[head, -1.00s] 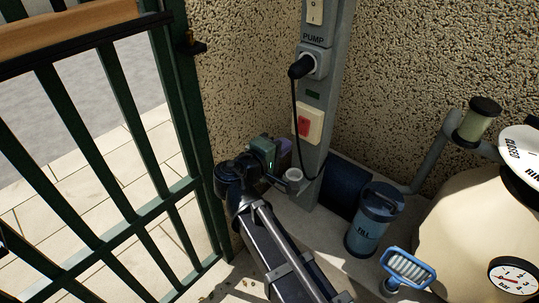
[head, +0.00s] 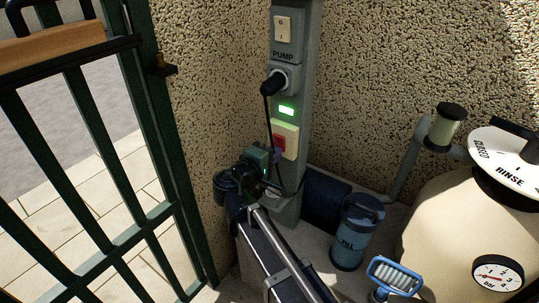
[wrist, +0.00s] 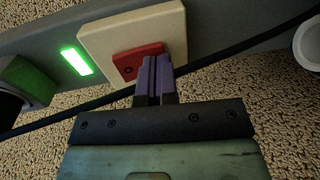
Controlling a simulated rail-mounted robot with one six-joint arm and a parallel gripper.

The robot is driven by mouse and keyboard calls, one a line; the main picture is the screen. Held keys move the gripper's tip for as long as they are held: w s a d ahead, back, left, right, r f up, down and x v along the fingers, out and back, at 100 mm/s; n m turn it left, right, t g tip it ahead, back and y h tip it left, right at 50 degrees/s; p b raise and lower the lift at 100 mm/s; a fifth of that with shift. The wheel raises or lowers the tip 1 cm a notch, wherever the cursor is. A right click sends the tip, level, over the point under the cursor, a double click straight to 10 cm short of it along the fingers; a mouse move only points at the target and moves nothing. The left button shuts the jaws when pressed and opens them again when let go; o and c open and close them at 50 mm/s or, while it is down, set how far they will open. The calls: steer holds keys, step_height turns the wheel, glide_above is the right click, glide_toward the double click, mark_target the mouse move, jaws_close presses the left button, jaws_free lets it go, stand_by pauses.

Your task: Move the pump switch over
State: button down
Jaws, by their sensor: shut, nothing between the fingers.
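A red rocker switch (head: 279,142) sits in a cream plate (head: 291,132) low on the grey post. A green indicator (head: 286,110) above it is lit. A cream rocker switch (head: 283,27) marked I and O is at the post's top, above the PUMP label. My gripper (head: 277,153) is shut and empty, its purple fingertips at the red rocker's lower part. In the wrist view, the closed fingers (wrist: 156,62) overlap one end of the red rocker (wrist: 133,64) and appear to touch it. They hide part of it.
A green barred gate (head: 165,170) stands left.

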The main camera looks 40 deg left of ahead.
steer(key=shift+s, duration=0.1)
steer(key=s+f+b, duration=0.1)
steer(key=s, duration=1.2)
steer(key=shift+s+f+b, duration=0.35)
steer(key=shift+s, duration=0.05)
steer(key=d+f+m+g+h+p, duration=0.1)
steer(key=d+f+g, duration=0.3)
steer(key=f, duration=0.1)
steer(key=w+d+r+m+g+h+p, duration=0.1)
steer(key=w+d+m+g+p, duration=0.25)
steer(key=d, duration=0.35)
steer(key=w+d+r+m+g+h+p, duration=0.1)
steer(key=w+d+m+g+p, duration=0.1)
steer(key=d+g+p, duration=0.3)
steer(key=w+d+r+m+g+y+p, duration=0.1)
steer(key=d+r+p, duration=0.4)
steer(key=d, duration=0.6)
steer(key=w+d+r+m+g+y+p, duration=0.1)
steer(key=d+r+m+p, duration=0.4)
steer(key=d, duration=0.7)
steer(key=w+d+r+m+g+y+p, duration=0.1)
steer(key=w+d+r+m+p, duration=0.3)
steer(key=d+p, duration=0.4)
steer(key=d+r+m+g, duration=0.1)
steer(key=d, duration=0.3)
steer(key=shift+w, duration=0.35)
